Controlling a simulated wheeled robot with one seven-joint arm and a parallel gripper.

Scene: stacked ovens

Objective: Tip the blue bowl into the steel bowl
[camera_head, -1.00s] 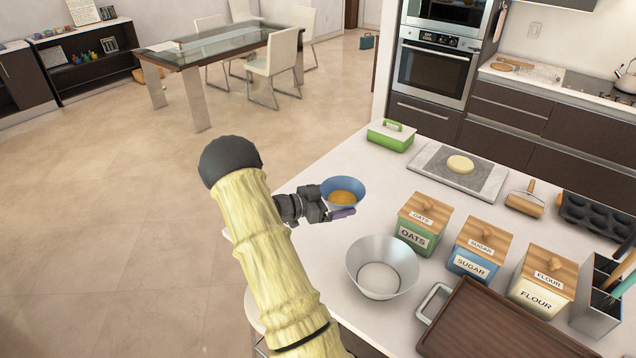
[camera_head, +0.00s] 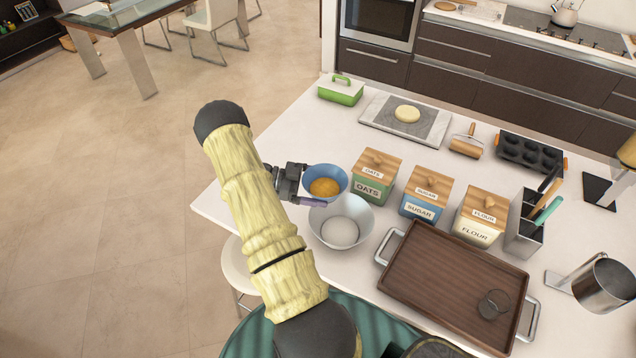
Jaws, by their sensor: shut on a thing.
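The blue bowl (camera_head: 326,170) holds an orange-yellow content and looks upright or nearly so. My gripper (camera_head: 312,190) is shut on the blue bowl at its left side. The blue bowl's near edge and a gripper finger come close to the steel bowl's far rim in the picture. I cannot tell the height between them.
Oats (camera_head: 373,176), sugar (camera_head: 425,194) and flour (camera_head: 480,215) canisters stand right of the bowls. A wooden tray (camera_head: 455,278) lies at the lower right.

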